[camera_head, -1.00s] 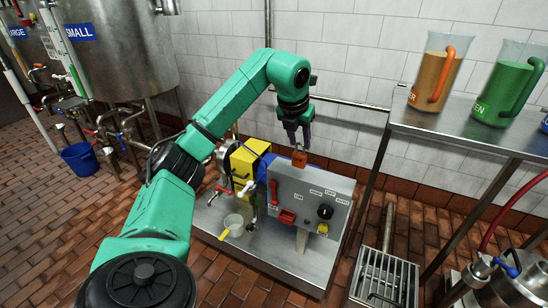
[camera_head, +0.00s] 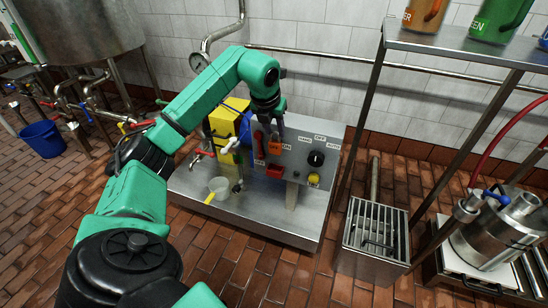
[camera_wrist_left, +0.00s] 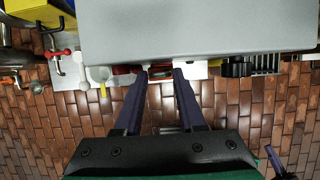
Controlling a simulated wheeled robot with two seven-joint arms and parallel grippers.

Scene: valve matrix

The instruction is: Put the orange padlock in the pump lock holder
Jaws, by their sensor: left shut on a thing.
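My left gripper (camera_head: 272,134) points down at the grey control panel (camera_head: 310,165), shut on the small orange padlock (camera_head: 275,147). The padlock hangs at its fingertips in front of the panel's upper face; whether it touches the panel I cannot tell. In the left wrist view the padlock (camera_wrist_left: 161,72) shows between the two fingertips, beside the panel's grey edge (camera_wrist_left: 200,35). A small red holder (camera_head: 273,171) sits on the panel face below the padlock; its label is unreadable.
A red lever (camera_head: 259,146) is left of the padlock, and a black knob (camera_head: 316,158) and yellow button (camera_head: 313,179) are right. A yellow box (camera_head: 224,122) stands left of the panel. A cup (camera_head: 218,186) stands on the metal base. A shelf (camera_head: 450,50) rises at right.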

